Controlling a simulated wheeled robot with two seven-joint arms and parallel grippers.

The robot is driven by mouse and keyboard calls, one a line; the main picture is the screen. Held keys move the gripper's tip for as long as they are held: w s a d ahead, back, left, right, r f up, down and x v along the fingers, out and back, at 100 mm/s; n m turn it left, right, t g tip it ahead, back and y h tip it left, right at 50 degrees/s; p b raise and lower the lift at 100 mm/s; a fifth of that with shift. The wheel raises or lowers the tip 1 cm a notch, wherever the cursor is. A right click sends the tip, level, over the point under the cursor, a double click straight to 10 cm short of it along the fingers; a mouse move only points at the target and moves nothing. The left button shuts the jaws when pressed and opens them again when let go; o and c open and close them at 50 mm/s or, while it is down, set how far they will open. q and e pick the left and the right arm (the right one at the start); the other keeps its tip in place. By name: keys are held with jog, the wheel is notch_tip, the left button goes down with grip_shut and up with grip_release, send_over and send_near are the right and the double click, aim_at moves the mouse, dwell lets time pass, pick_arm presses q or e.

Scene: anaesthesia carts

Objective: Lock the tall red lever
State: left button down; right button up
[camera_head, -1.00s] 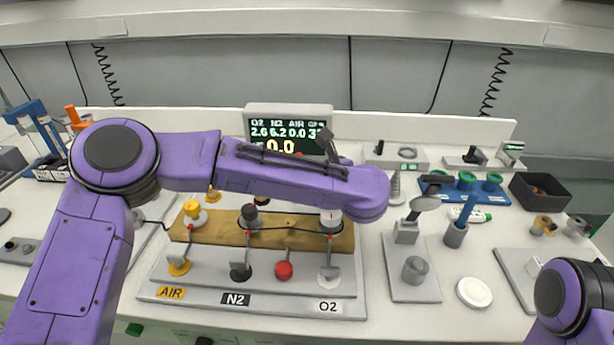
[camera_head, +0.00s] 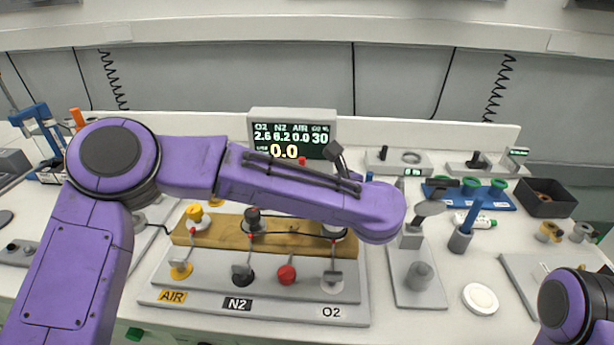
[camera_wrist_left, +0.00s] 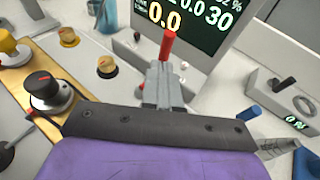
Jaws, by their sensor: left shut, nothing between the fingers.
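A red lever (camera_wrist_left: 168,46) stands upright just beyond my left gripper (camera_wrist_left: 163,72) in the left wrist view, in front of the display. Only its red upper part shows; its base is hidden behind the fingers. In the head view a small red tip (camera_head: 302,160) shows above my left forearm, below the display. My left gripper's grey fingers are shut and empty, close to the lever; I cannot tell whether they touch it. My right gripper is out of view; only part of that arm shows at the lower right.
The display (camera_head: 292,128) stands behind the lever. A gas panel (camera_head: 258,312) marked AIR, N2 and O2 lies in front, with valves and a red knob (camera_head: 286,274). Right of it are a grey stand (camera_head: 416,296), a white disc (camera_head: 480,298) and a dark bin (camera_head: 543,198).

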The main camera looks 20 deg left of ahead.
pick_arm(q)
jog(key=w+d+b+v, duration=0.1)
jog(key=v, duration=1)
jog(key=shift+s+d+b, duration=0.3)
